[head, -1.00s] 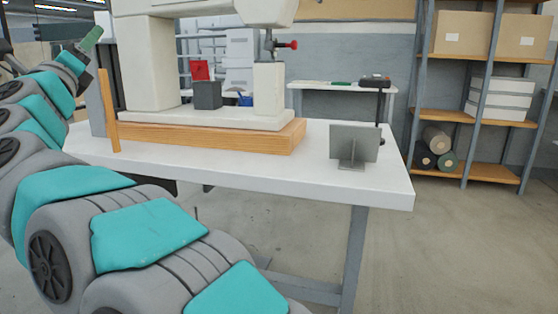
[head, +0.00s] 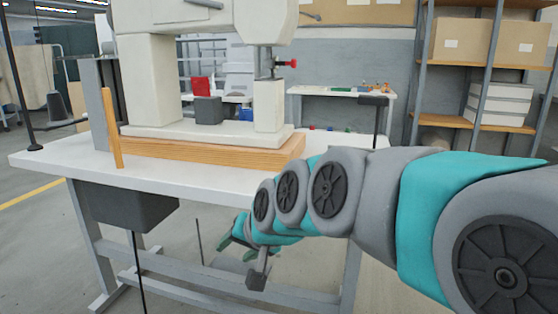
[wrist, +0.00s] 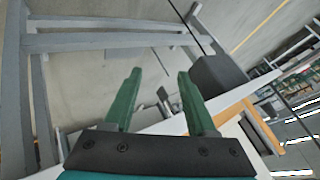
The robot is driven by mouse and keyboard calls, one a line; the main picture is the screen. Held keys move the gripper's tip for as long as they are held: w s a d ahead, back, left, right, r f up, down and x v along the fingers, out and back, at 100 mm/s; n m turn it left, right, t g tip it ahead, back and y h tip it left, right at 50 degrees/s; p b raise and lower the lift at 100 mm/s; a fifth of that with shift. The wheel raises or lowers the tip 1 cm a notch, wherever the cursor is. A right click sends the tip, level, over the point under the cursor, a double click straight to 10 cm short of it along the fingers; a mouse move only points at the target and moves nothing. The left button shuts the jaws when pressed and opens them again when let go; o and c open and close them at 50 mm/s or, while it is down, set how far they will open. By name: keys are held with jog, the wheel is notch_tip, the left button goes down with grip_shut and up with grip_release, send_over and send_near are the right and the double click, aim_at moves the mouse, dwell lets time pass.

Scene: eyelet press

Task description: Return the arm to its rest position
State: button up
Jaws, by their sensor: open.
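My arm reaches in from the right of the head view, bent down in front of the table. My gripper (head: 236,247) hangs before the table's front edge, below the level of the top. In the wrist view its two green fingers (wrist: 160,78) stand apart with nothing between them, so it is open and empty. The cream eyelet press (head: 155,85) stands upright on its wooden base (head: 210,149), on the white table (head: 62,160). The gripper is apart from the press.
A dark grey box (head: 125,207) hangs under the tabletop at the left. Table legs and a crossbar (head: 190,283) are close to the gripper. A shelf with cartons (head: 465,40) stands at the back right. Open floor (head: 40,260) lies at the left.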

jog(key=s+d+f+g+h+p, duration=0.1)
jog(key=s+d+f+g, duration=0.3)
jog(key=s+d, duration=0.7)
jog(key=s+d+f+n+g+h, duration=0.1)
jog(key=s+d+f+g+h, duration=0.3)
jog(key=s+d+f, duration=0.5)
jog(key=s+d, duration=0.3)
jog(key=s, duration=0.4)
jog(key=shift+s+h+p, duration=0.3)
jog(key=shift+s+p, duration=0.05)
jog(key=shift+c, duration=0.6)
